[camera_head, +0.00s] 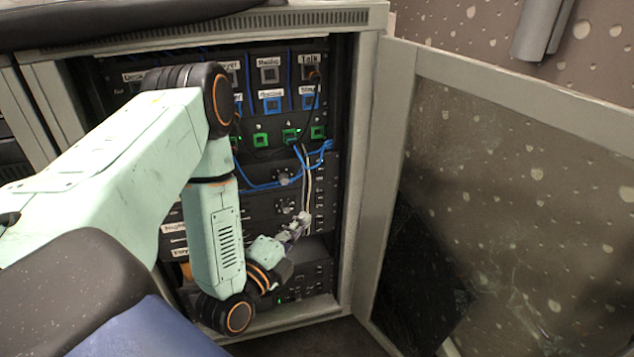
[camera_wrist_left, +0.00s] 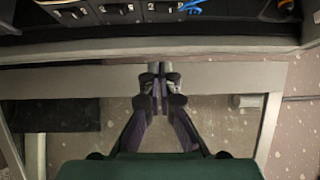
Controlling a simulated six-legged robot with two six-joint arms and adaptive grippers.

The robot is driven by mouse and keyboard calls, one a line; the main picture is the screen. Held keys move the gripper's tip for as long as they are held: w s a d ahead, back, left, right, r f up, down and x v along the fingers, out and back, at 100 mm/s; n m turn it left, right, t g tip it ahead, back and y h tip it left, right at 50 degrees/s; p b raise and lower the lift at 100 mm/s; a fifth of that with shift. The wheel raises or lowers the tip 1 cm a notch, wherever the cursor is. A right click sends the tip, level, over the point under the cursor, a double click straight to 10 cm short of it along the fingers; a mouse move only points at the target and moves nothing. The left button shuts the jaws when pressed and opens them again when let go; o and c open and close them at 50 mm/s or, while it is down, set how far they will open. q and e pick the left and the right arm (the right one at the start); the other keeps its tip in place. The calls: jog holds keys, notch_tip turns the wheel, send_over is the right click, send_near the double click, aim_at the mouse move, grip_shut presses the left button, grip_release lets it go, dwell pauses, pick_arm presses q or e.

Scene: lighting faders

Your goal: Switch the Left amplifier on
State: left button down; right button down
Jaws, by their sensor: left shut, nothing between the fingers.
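An open equipment rack (camera_head: 367,180) holds stacked black units. Two dark units with round knobs, the upper knob (camera_head: 283,177) and the lower knob (camera_head: 286,206), sit in its middle. I cannot read a label that tells which unit is the Left amplifier. My left gripper (camera_head: 304,219) is shut and empty, in front of the rack's lower right part, just below the lower knob; I cannot tell whether it touches anything. Its closed fingers show in the left wrist view (camera_wrist_left: 160,88). My left arm hides the left part of the rack. My right gripper is not in view.
The rack door (camera_head: 520,180) with a see-through panel stands open at the right. Blue cables (camera_head: 262,186) and pale cables hang across the units. Green-lit sockets (camera_head: 290,135) and labelled panels sit above. Another unit (camera_head: 318,278) sits at the bottom.

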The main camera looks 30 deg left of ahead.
pick_arm(q)
jog(key=shift+a+r+m+t, duration=0.35)
jog(key=shift+r+m+t, duration=0.05)
jog(key=shift+r, duration=0.1)
jog(key=p, duration=0.3)
send_near(328, 163)
jog(key=w+d, duration=0.2)
jog(key=d, duration=0.1)
jog(key=w+a+b, duration=0.1)
jog(key=w+a, duration=0.1)
jog(key=a, duration=0.1)
jog(key=shift+w+r, duration=0.1)
jog(key=shift+w, duration=0.1)
dwell(0.3)
